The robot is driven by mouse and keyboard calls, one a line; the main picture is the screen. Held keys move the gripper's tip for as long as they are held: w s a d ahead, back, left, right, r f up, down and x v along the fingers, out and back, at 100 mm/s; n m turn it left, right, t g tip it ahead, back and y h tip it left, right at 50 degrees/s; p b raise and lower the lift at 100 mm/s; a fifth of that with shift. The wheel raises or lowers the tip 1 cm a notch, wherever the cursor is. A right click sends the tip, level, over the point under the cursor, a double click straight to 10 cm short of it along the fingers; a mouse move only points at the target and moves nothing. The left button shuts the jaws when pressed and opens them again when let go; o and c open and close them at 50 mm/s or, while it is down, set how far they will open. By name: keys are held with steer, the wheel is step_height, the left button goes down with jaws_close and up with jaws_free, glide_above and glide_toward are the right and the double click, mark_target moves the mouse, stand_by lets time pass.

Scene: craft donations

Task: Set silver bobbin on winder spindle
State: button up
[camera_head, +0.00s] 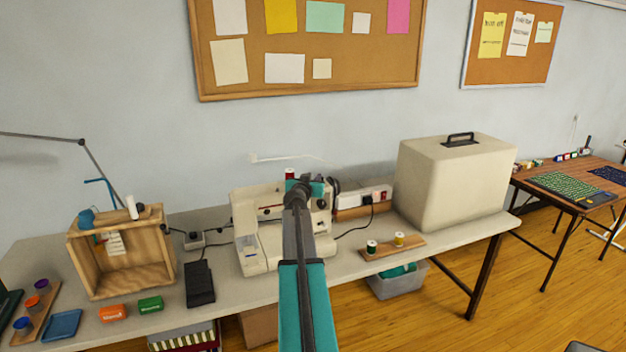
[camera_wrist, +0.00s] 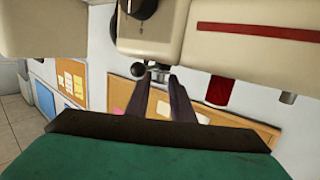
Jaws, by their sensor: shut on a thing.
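The sewing machine (camera_head: 262,202) stands on the long table, its red thread spool (camera_head: 290,174) on top. My arm reaches to its top right and hides my gripper in the head view. The wrist view is upside down; there my gripper (camera_wrist: 160,78) points at the machine's top edge. Its dark fingers are shut on a small silvery thing, apparently the silver bobbin (camera_wrist: 159,68), mostly hidden between the tips. A small round metal part (camera_wrist: 138,69) of the machine sits right beside it. I cannot make out the spindle or whether the bobbin is on it.
A beige machine cover (camera_head: 440,185) stands to the right. A wooden board (camera_head: 378,252) with two spools lies at the table front. A wooden box (camera_head: 125,280) and a black foot pedal (camera_head: 200,284) are on the left. The red spool also shows in the wrist view (camera_wrist: 220,91).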

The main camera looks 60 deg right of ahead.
steer(key=o, duration=1.1)
steer(key=shift+a, duration=0.1)
steer(key=shift+b+v, duration=2.1)
steer(key=shift+v, duration=4.7)
